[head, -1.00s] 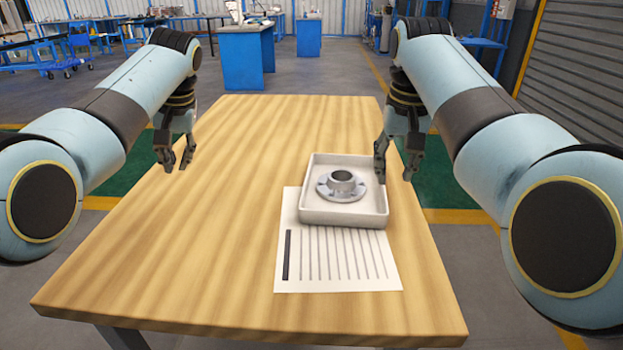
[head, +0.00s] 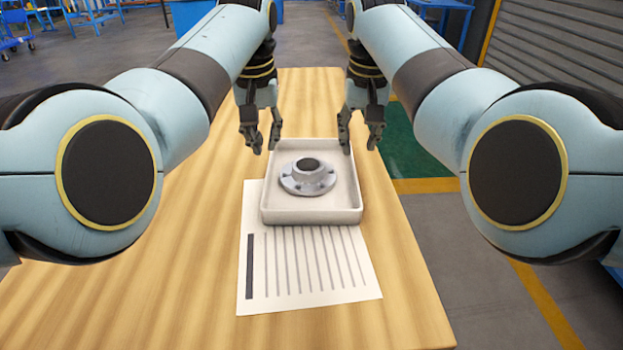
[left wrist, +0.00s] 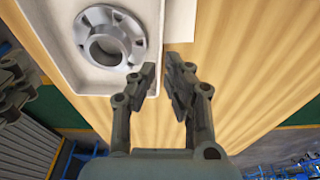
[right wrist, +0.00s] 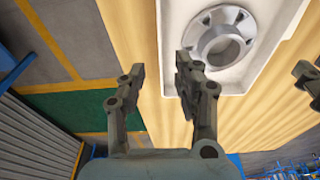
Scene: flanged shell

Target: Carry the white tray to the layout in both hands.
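The white tray (head: 349,214) lies flat on the wooden table, with a grey flanged shell (head: 308,178) inside it. A white sheet with printed dark lines (head: 310,265) lies at the tray's near side, partly covered by it. My left gripper (head: 263,140) is open near the tray's far left corner. In the left wrist view its fingertips (left wrist: 160,70) appear on either side of the tray wall. My right gripper (head: 359,138) is open near the far right corner. In the right wrist view its fingertips (right wrist: 160,70) likewise straddle the wall. Finger height and contact cannot be told.
The wooden table (head: 200,260) is bare to the left of the tray and sheet. Its right edge runs close beside the tray. A grey shutter (head: 560,50) stands beyond on the right, and blue workshop furniture stands at the back.

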